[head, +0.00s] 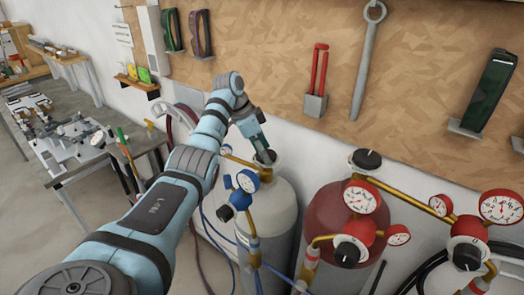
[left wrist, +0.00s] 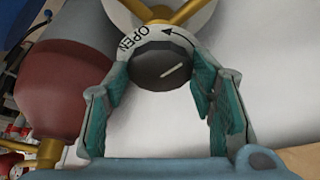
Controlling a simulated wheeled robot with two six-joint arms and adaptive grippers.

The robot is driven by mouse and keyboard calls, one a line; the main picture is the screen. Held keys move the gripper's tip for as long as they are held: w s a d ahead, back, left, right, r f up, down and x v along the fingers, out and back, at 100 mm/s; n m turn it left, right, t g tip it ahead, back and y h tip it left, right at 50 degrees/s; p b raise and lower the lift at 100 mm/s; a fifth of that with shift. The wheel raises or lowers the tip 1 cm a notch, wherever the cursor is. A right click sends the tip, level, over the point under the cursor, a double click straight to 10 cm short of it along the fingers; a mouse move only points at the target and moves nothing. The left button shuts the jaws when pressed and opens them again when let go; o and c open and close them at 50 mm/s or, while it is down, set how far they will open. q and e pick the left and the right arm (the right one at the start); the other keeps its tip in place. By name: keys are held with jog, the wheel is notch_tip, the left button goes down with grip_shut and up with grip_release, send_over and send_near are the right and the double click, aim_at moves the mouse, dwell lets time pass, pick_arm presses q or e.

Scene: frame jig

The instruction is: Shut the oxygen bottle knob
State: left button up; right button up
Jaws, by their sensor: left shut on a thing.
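The oxygen bottle (head: 278,205) is a pale grey cylinder with blue gauges, standing left of a red bottle in the head view. Its dark round valve knob (head: 265,158) is on top, partly hidden by my left gripper (head: 260,146). In the left wrist view the knob (left wrist: 160,72) has a white line tilted up to the right. A white ring (left wrist: 135,40) around it reads OPEN, with an arrow pointing left. My left gripper (left wrist: 165,68) is shut on the knob, one teal-padded finger on each side. My right gripper is not in view.
The red bottle (head: 325,220) has its own black knob (head: 367,159) and red gauges (head: 360,197) close on the right. A workbench with metal parts (head: 70,140) stands at left.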

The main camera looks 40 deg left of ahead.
pick_arm(q)
jog(key=shift+f+m+g+h, duration=0.1)
jog(key=shift+m+g+h, duration=0.2)
jog(key=shift+m, duration=0.8)
jog(key=o, duration=1.1)
jog(key=shift+w+d, duration=0.1)
jog(key=shift+w, duration=0.1)
jog(key=shift+o, duration=0.2)
jog(key=v, duration=0.7)
jog(key=shift+r, duration=0.25)
